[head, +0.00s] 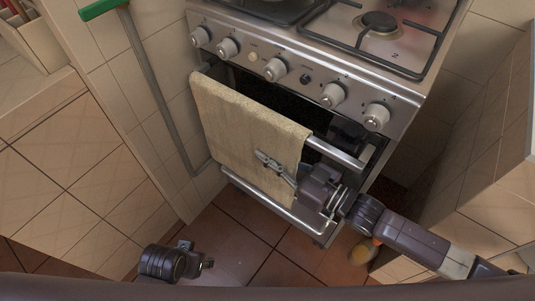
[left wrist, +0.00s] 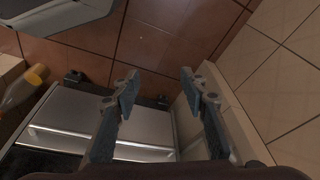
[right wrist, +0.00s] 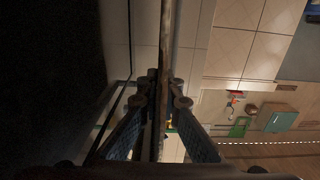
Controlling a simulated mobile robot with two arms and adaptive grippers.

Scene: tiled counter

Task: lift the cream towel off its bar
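The cream towel (head: 235,125) hangs folded over the metal bar (head: 335,153) on the front of the stove. The bar's right end is bare. My right gripper (head: 275,168) is at the towel's right part, below the bar, with one finger in front of the cloth. In the right wrist view the towel shows edge-on as a thin upright strip (right wrist: 166,40). The fingers (right wrist: 165,88) close in on it from both sides and appear shut on it. My left gripper (left wrist: 158,80) is open and empty, low over the floor, away from the towel; it also shows in the head view (head: 205,262).
The stove (head: 285,45) has knobs just above the bar. Tiled blocks flank both sides; the floor in front is open.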

